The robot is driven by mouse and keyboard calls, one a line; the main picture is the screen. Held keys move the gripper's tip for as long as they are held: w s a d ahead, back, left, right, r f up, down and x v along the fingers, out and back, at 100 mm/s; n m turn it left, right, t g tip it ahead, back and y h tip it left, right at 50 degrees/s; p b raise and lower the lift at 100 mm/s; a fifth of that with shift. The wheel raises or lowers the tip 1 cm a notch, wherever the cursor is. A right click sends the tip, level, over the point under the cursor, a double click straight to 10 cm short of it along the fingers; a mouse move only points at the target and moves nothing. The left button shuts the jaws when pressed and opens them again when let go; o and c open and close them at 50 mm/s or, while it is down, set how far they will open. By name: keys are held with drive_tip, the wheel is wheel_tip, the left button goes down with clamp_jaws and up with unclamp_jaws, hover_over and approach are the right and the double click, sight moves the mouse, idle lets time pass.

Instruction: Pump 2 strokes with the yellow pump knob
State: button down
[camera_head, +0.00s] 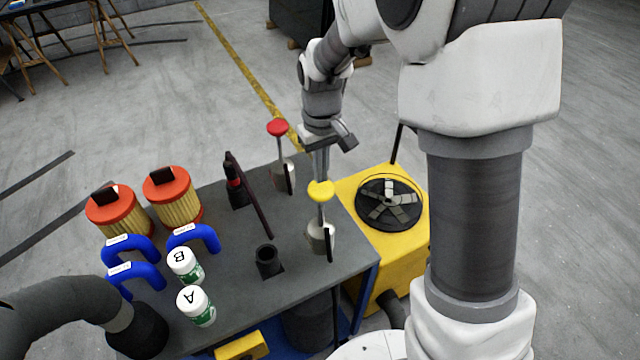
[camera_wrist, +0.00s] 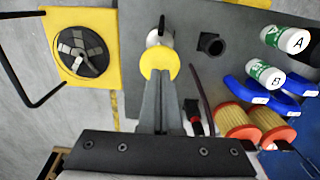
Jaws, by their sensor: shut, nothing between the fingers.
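The yellow pump knob (camera_head: 321,191) tops a thin rod that stands up out of a silvery pump body (camera_head: 319,237) at the bench's right side. A length of rod shows between knob and body. In the wrist view the yellow knob (camera_wrist: 159,61) is a round disc seen from above. My gripper (camera_head: 321,177) points down with its fingers shut and empty, its tips right at the far side of the knob. In the wrist view my gripper (camera_wrist: 161,76) overlaps the knob's lower edge. I cannot tell whether the tips touch it.
A red-knobbed pump (camera_head: 278,128) stands behind. A dark bar (camera_head: 249,195), a black socket (camera_head: 268,261), blue hoses (camera_head: 194,238), white bottles (camera_head: 185,265) and orange-capped filters (camera_head: 173,197) share the grey bench (camera_head: 228,309). A yellow fan unit (camera_head: 352,190) stands right.

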idle(0.5)
drive_tip(key=shift+s+f+b, duration=0.1)
drive_tip(key=shift+f+b, duration=4.15)
drive_tip(key=shift+f, duration=1.65)
drive_tip(key=shift+r, duration=0.15)
drive_tip(key=shift+r+p, duration=4.25)
drive_tip(key=shift+r, duration=1.55)
wheel_tip(320, 180, up, 6)
drive_tip(key=p, duration=0.4)
drive_tip(key=shift+r, duration=0.1)
